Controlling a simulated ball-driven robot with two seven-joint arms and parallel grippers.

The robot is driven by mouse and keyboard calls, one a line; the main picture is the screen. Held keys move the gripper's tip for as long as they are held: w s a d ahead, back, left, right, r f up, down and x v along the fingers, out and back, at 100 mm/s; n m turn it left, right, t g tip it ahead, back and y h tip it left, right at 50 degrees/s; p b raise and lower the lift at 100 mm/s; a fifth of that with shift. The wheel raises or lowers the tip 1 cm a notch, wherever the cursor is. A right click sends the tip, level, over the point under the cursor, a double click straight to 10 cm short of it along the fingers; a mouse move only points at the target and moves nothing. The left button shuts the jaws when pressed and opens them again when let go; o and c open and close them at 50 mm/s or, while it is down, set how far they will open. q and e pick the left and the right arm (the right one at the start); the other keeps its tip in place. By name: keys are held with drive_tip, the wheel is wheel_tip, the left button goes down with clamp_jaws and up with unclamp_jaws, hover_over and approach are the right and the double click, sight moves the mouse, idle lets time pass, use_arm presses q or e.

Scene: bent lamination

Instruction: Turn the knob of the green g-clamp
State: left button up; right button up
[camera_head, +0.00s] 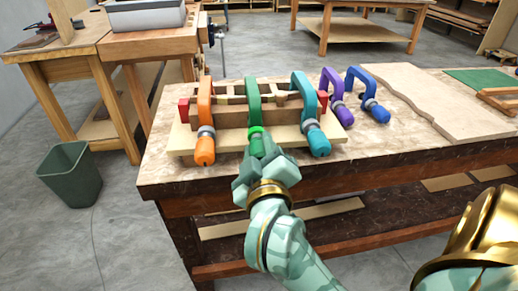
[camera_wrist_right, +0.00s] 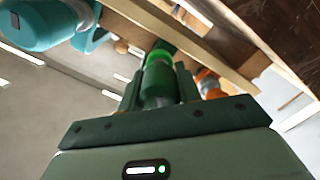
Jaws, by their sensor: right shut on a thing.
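The green g-clamp (camera_head: 253,92) stands in the middle of a row of clamps on a wooden work piece (camera_head: 229,136) on the table. Its green knob (camera_head: 257,143) points toward me at the table's front edge. My right gripper (camera_head: 259,158) comes from below and is shut on this knob. In the right wrist view the knob (camera_wrist_right: 158,78) sits between my fingers, and its lower end is hidden by the gripper. My left gripper is not in view.
An orange clamp (camera_head: 204,110) and a teal clamp (camera_head: 316,136) stand close on either side. Purple (camera_head: 337,106) and blue (camera_head: 368,95) clamps lie further right, near a curved wooden board (camera_head: 435,100). A bin (camera_head: 70,172) stands on the floor at left.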

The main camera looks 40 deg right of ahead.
drive_tip(key=shift+r+m, duration=0.1)
drive_tip(key=shift+m, duration=0.6)
drive_tip(key=o, duration=1)
